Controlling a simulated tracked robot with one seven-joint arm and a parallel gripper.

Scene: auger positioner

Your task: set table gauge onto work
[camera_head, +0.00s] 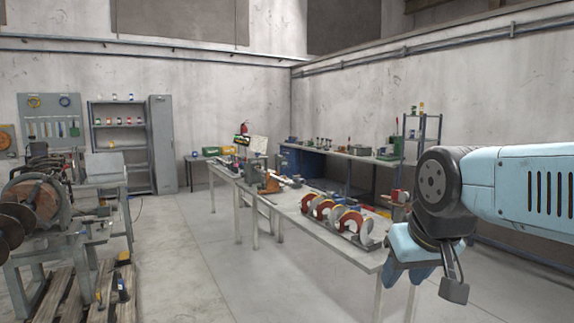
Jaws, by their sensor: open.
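I cannot pick out the table gauge for certain among the small items on the long workbench (285,205). An auger with dark round flights and a rusty drum (33,200) sits in a stand at the left edge; I cannot tell if this is the work. A row of orange and white curved flights (337,216) stands on the near end of the workbench. My gripper (408,276) hangs at the right, pointing down, near the workbench's right end in the picture. It looks open and I see nothing in it.
A wooden pallet (75,290) with a dark bottle (122,287) lies under the stand at lower left. Grey shelves (120,145) and a locker (163,143) stand at the back wall. Another bench (340,158) runs along the right wall. The floor (195,265) between stand and workbench is clear.

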